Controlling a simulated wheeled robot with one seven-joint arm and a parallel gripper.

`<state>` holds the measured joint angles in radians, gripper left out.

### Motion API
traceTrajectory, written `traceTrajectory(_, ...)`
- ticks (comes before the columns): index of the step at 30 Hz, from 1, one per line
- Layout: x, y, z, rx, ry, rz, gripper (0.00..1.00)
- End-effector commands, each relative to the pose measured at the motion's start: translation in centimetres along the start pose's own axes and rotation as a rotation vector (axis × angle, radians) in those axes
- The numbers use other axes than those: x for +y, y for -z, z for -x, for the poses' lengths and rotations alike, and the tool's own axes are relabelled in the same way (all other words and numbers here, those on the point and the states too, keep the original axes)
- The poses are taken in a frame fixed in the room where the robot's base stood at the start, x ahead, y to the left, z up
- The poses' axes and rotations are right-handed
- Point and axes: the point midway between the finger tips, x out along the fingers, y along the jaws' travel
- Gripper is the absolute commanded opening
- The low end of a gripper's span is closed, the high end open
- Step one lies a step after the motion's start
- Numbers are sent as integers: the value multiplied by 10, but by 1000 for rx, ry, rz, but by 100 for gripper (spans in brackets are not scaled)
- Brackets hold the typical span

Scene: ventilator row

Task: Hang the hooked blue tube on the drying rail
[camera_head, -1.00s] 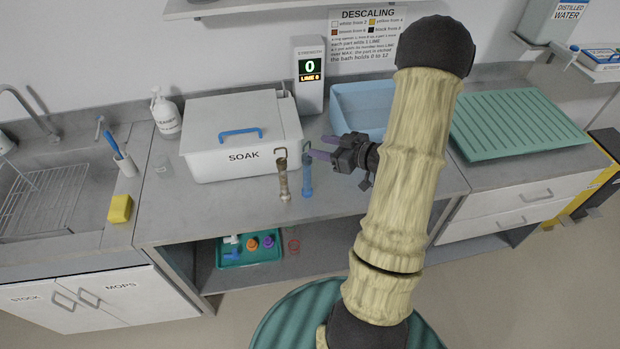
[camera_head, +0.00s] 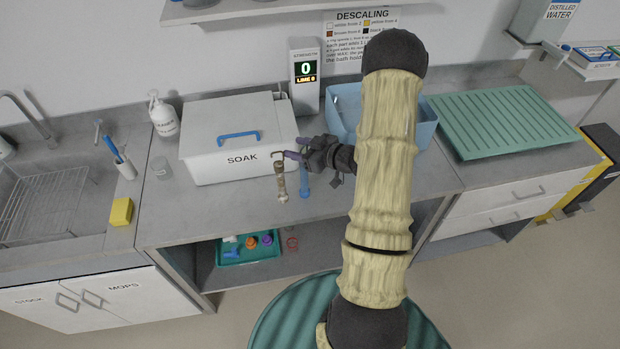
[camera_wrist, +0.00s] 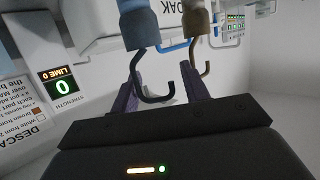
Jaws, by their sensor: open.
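The hooked blue tube (camera_head: 305,181) stands on the counter in front of the soak box. In the wrist view its lower-hanging dark hook (camera_wrist: 153,96) and blue body (camera_wrist: 138,28) show near the top. My gripper (camera_head: 295,154) is open at the tube's top; in the wrist view its two purple fingers (camera_wrist: 160,88) lie either side of the blue tube's hook, with no clear contact. A similar brownish hooked tube (camera_head: 282,184) stands just left of the blue one; it also shows in the wrist view (camera_wrist: 197,24). I cannot make out a drying rail.
The white soak box (camera_head: 215,165) is close behind the tubes, with the strength display (camera_head: 305,82) beside it. A blue basin (camera_head: 424,133) stands behind my arm. A green ribbed tray (camera_head: 510,120) is at right.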

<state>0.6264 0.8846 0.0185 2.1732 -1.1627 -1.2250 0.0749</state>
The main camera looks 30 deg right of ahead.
Motion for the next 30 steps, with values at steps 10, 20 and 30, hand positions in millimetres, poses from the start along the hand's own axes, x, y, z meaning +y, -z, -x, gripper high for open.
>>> traceTrajectory(10, 9, -3, 4, 0, -21, -5, 45)
traceTrajectory(20, 10, -3, 5, 0, -24, -6, 28)
traceTrajectory(30, 8, -2, 3, 0, -19, -5, 0)
